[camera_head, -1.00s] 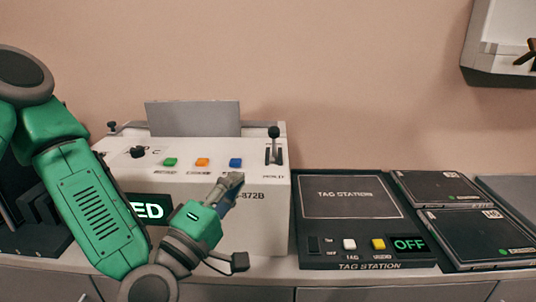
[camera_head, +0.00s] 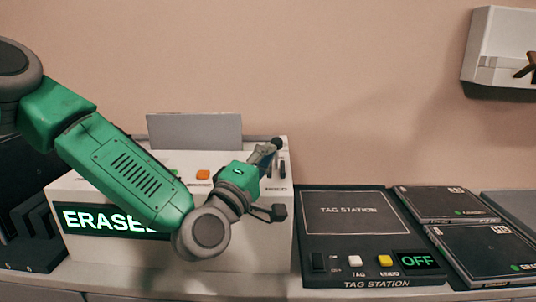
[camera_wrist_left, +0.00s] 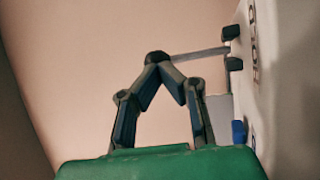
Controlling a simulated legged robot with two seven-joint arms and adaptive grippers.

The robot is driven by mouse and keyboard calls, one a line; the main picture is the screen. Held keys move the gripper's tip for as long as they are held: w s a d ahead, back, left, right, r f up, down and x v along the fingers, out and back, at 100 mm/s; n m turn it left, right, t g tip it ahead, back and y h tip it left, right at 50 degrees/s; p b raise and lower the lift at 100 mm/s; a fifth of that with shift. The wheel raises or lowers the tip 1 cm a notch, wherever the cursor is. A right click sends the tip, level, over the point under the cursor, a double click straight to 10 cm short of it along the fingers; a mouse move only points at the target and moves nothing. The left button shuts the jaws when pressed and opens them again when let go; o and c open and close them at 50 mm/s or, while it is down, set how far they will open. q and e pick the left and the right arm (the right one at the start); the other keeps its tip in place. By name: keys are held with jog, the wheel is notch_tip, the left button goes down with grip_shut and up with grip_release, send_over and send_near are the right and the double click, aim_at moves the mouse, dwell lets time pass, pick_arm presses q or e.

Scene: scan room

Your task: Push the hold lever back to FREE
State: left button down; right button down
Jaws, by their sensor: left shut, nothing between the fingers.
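The hold lever (camera_head: 277,143) stands at the right end of the pale machine's top, its dark round knob upright above a slotted bracket. My left gripper (camera_head: 270,150) is shut, with its tips right at the knob, and covers part of the lever's shaft. In the left wrist view the finger tips (camera_wrist_left: 157,68) meet just at the dark knob (camera_wrist_left: 156,57), and the grey shaft (camera_wrist_left: 200,52) runs right to the bracket. I cannot tell whether they touch. The lever's label is too small or cut off to read fully. My right gripper is not in view.
The machine's lit display (camera_head: 100,219) reads "ERASE", its end hidden by my left arm. An orange button (camera_head: 203,174) shows on its top; a grey plate (camera_head: 195,131) stands behind. A dark tag station (camera_head: 350,235) and flat dark cases (camera_head: 485,253) lie to the right.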

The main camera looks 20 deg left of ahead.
pick_arm(q)
jog(key=shift+w+d+r+p, duration=0.15)
jog(key=shift+r+p, duration=0.1)
jog(key=shift+p, duration=0.25)
jog(key=w+r+n+g+p, duration=0.1)
jog(key=g+p, duration=0.1)
jog(key=p, duration=0.2)
jog(key=w+a+n+g+p, duration=0.1)
jog(key=g+p, duration=0.1)
jog(key=p, duration=0.3)
jog(key=w+r+n+g+y+p, duration=0.1)
jog(key=w+g+p, duration=0.1)
jog(key=p, duration=0.2)
jog(key=shift+a+r+p, duration=0.2)
jog(key=shift+r+p, duration=0.1)
jog(key=shift+p, duration=0.1)
jog(key=shift+f+b, duration=0.4)
jog(key=shift+b, duration=0.1)
jog(key=shift+r, duration=0.1)
